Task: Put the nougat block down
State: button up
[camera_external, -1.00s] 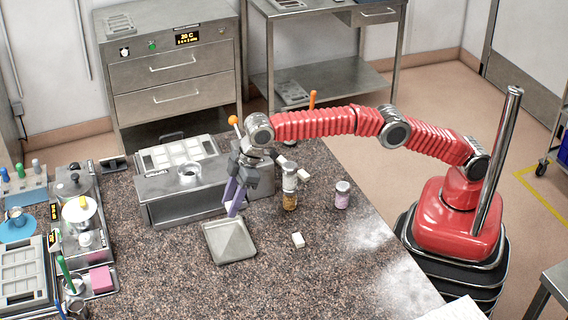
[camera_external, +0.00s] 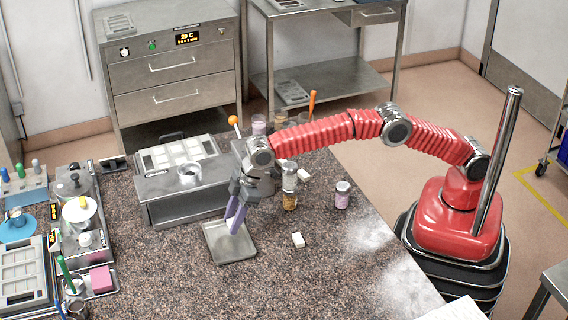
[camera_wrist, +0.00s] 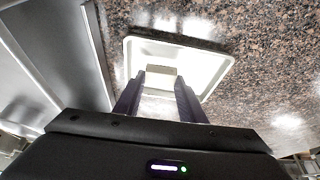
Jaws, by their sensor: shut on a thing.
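My gripper (camera_external: 235,224) points down over a square metal tray (camera_external: 243,247) on the speckled worktop, its purple fingers low over the tray. In the wrist view the gripper (camera_wrist: 161,84) is shut on the nougat block (camera_wrist: 162,71), a small pale block between the fingertips. The tray (camera_wrist: 218,66) lies behind the block in that view, its rim around it. The fingers mostly hide the block in the outside view. I cannot tell if the block touches the tray.
Loose white blocks lie to the right, one in front (camera_external: 298,240) and one farther back (camera_external: 304,175). An amber-filled jar (camera_external: 290,200) and a pink-filled jar (camera_external: 342,196) stand right of the tray. A metal unit (camera_external: 185,195) stands behind left.

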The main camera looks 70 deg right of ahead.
jog(key=shift+f, duration=1.35)
jog(key=o, duration=1)
jog(key=shift+f, duration=0.1)
jog(key=v, duration=1.2)
jog(key=shift+r, duration=0.2)
